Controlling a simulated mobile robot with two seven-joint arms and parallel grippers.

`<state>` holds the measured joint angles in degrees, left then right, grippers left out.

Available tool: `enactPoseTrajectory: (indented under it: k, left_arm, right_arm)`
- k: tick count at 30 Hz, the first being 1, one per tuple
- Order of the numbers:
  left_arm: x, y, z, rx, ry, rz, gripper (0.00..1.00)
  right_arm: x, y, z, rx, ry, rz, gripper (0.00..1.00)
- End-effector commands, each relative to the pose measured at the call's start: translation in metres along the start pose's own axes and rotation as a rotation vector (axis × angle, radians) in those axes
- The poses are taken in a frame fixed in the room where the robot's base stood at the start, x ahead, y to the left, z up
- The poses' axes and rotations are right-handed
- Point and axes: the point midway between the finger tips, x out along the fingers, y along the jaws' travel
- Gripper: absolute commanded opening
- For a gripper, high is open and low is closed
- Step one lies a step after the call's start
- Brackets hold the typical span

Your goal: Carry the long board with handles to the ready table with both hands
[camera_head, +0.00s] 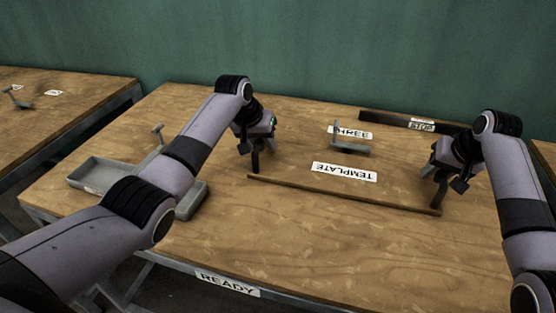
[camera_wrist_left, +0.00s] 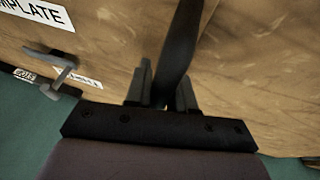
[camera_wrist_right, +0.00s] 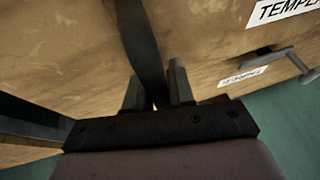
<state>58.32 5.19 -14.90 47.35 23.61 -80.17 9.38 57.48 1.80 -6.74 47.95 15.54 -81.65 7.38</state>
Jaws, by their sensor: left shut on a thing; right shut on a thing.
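The long board (camera_head: 340,194) is a thin brown strip across the middle of the table marked READY (camera_head: 228,283), in the head view. A dark handle stands at each end. My left gripper (camera_head: 255,150) is shut on the left handle, a dark bar between its fingers in the left wrist view (camera_wrist_left: 180,50). My right gripper (camera_head: 440,172) is shut on the right handle, a dark bar in the right wrist view (camera_wrist_right: 145,50). The board looks roughly level, at or just above the tabletop; I cannot tell if it touches.
A TEMPLATE label (camera_head: 344,172) lies behind the board. A small grey handled piece (camera_head: 345,146) sits by the THREE label. A dark STOP bar (camera_head: 388,120) lies at the back. Grey trays (camera_head: 95,172) stand at left. Another table (camera_head: 60,110) is further left.

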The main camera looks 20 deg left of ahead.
Motion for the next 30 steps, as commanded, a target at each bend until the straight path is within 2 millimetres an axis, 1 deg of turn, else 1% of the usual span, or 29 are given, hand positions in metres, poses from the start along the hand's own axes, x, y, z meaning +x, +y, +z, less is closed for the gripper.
enactPoseTrajectory:
  k: [1, 3, 12, 17, 22, 26, 30]
  left_arm:
    - [0.001, -0.001, 0.000, 0.000, 0.001, -0.001, 0.30]
    - [0.000, -0.001, 0.000, 0.000, 0.000, -0.001, 0.49]
    - [0.000, 0.000, 0.000, 0.000, 0.000, 0.000, 0.49]
    - [-0.008, -0.001, -0.001, 0.000, 0.002, 0.000, 0.49]
    - [-0.029, 0.000, -0.001, 0.001, 0.004, 0.000, 0.49]
    - [-0.053, -0.001, 0.000, 0.001, 0.004, -0.001, 0.49]
    - [-0.080, 0.000, -0.001, 0.001, 0.005, 0.000, 0.49]
  right_arm:
    - [0.001, 0.001, 0.000, 0.000, 0.001, 0.001, 0.30]
    - [0.000, 0.001, 0.000, 0.000, 0.000, 0.001, 0.49]
    - [0.000, 0.000, 0.000, 0.000, 0.000, 0.000, 0.49]
    - [0.000, 0.000, 0.000, 0.000, 0.000, 0.000, 0.49]
    - [0.000, 0.000, 0.000, 0.000, 0.000, 0.000, 0.49]
    - [0.000, 0.000, 0.000, 0.000, 0.000, 0.000, 0.49]
    - [0.000, 0.000, 0.000, 0.000, 0.000, 0.000, 0.49]
